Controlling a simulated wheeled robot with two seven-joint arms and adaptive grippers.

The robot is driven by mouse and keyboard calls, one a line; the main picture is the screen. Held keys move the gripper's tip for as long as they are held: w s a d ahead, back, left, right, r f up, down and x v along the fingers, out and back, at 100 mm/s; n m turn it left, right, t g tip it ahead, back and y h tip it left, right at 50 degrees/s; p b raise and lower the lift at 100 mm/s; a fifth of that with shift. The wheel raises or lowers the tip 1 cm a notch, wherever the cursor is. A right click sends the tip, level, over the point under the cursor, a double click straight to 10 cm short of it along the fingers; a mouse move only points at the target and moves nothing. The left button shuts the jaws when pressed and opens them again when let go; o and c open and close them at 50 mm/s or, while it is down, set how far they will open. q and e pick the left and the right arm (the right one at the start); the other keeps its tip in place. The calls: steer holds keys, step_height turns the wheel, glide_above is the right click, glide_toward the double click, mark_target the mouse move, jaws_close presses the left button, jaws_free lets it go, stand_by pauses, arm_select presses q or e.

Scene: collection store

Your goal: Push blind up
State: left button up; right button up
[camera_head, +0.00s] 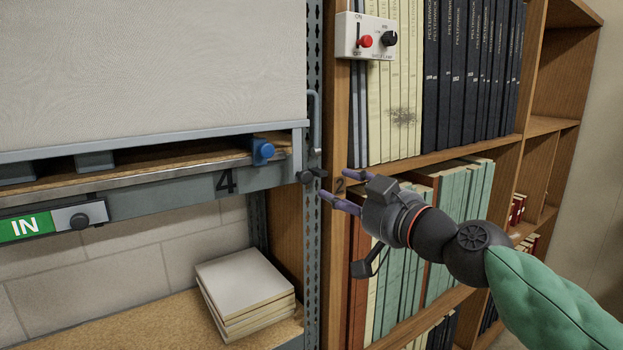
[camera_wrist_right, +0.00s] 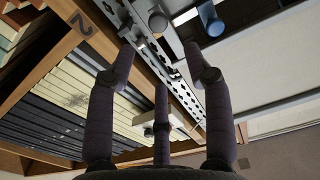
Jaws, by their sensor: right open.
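The blind (camera_head: 150,65) is a pale grey fabric sheet with a grey bottom bar (camera_head: 150,140), lowered to just above the shelf edge at the upper left. It also shows as a pale panel in the wrist view (camera_wrist_right: 275,60). My right gripper (camera_head: 335,186) is open and empty, with fingers pointing left, close to a dark knob (camera_head: 311,175) beside the perforated post. It is right of and below the bar's right end; contact with the knob cannot be told. In the wrist view the spread fingers (camera_wrist_right: 161,58) face the post. My left gripper is not in view.
A blue knob (camera_head: 262,150) sits under the bar's right end, and a blue-grey handle (camera_head: 314,120) is on the post (camera_head: 312,260). A wooden bookcase (camera_head: 470,155) stands right, with a switch box (camera_head: 366,37). A white stack (camera_head: 244,285) lies on the lower shelf.

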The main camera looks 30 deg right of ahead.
mark_target(308, 176)
steer(key=w, duration=0.7)
steer(key=w+p, duration=0.1)
steer(key=w, duration=0.2)
steer(key=shift+w+a+f, duration=0.1)
steer(key=shift+w+a, duration=0.05)
steer(key=shift+a, duration=0.25)
jaws_close()
